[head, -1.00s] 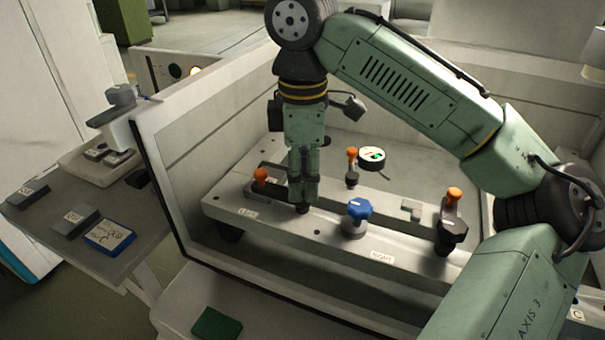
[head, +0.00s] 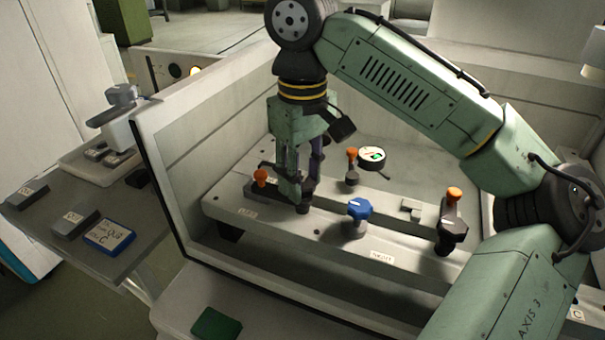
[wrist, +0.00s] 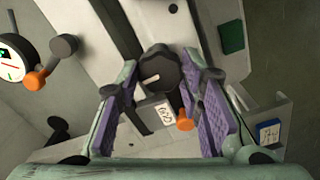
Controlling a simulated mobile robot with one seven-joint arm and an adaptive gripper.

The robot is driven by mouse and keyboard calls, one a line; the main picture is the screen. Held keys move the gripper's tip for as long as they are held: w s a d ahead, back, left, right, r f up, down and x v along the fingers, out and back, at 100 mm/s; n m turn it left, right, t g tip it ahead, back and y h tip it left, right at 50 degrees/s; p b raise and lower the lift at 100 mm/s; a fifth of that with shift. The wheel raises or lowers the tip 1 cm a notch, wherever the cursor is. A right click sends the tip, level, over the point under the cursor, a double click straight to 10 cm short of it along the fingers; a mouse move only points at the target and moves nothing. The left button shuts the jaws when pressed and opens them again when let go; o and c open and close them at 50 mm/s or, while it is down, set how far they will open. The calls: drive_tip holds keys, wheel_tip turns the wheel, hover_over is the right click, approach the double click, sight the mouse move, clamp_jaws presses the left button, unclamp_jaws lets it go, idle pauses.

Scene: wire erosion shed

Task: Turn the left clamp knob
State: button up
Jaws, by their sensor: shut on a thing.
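The left clamp knob is dark, with a pale pointer line on top. In the wrist view the knob (wrist: 160,70) sits between my two purple-padded fingers. My gripper (wrist: 163,84) is shut on it, pointing down. In the head view my gripper (head: 303,196) is over the left half of the fixture plate (head: 330,238), and its fingers hide much of the knob (head: 303,208). The left label (head: 247,212) lies at the plate's front left. A blue knob (head: 359,209) stands apart to the right, near the right label (head: 381,256).
Orange-tipped clamp levers stand at left (head: 260,176), back (head: 351,154) and right (head: 453,196). A dial gauge (head: 371,157) is behind the blue knob. The tank wall (head: 165,170) rises at left. A side table (head: 120,262) holds small blocks.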

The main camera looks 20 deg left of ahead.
sight(303, 183)
drive_tip(key=shift+m, duration=0.7)
drive_tip(key=o, duration=1.2)
drive_tip(key=shift+c, duration=0.2)
drive_tip(key=shift+r, duration=0.1)
wheel_tip(303, 183, up, 12)
drive_tip(key=shift+o, duration=0.5)
